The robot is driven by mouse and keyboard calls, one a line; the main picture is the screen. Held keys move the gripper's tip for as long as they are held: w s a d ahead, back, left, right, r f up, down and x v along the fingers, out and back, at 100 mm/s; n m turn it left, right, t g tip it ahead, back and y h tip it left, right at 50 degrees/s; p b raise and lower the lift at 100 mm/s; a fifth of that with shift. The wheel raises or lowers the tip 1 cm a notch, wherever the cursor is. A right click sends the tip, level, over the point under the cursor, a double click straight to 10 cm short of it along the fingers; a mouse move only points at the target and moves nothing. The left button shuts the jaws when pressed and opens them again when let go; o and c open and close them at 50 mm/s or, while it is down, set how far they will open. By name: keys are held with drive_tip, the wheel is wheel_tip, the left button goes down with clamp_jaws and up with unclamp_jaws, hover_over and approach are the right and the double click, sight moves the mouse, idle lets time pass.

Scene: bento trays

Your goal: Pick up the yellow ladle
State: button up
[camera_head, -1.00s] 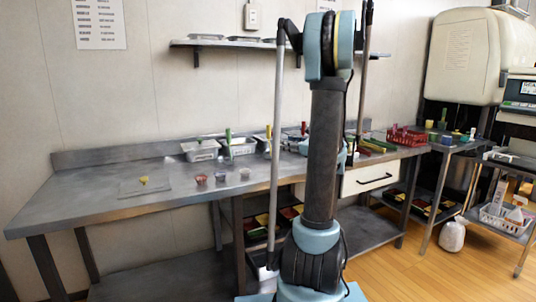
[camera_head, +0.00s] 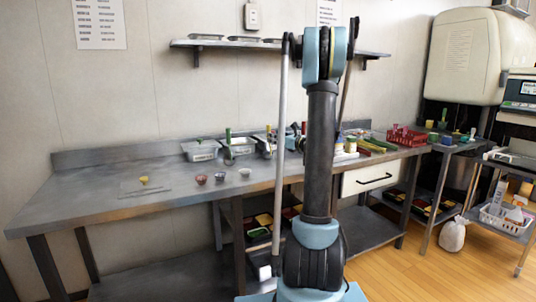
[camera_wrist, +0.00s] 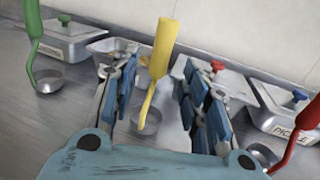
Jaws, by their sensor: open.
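The yellow ladle (camera_wrist: 161,48) stands upright in the wrist view, its thick handle up and its small metal bowl (camera_wrist: 147,121) low near the steel counter. In the head view its yellow handle (camera_head: 268,129) shows small, left of my arm. My gripper (camera_wrist: 160,75) is open, with one blue-padded finger left and one right of the ladle. The handle appears between the fingers in the picture; I cannot tell how far beyond them it is. No contact is clear. In the head view my arm mostly hides the gripper.
A green ladle (camera_wrist: 33,45) stands left and a red ladle (camera_wrist: 296,135) right. Lidded metal containers (camera_wrist: 70,38) line the back against the wall, one marked PICKLE (camera_wrist: 290,115). Small cups (camera_head: 220,177) and a flat tray (camera_head: 145,189) sit on the counter's left, with clear space around.

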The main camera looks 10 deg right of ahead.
drive_tip(key=shift+r+x, duration=0.15)
drive_tip(key=shift+x, duration=1.35)
drive_tip(key=shift+r+x, duration=0.15)
drive_tip(key=shift+x, duration=1.3)
clamp_jaws()
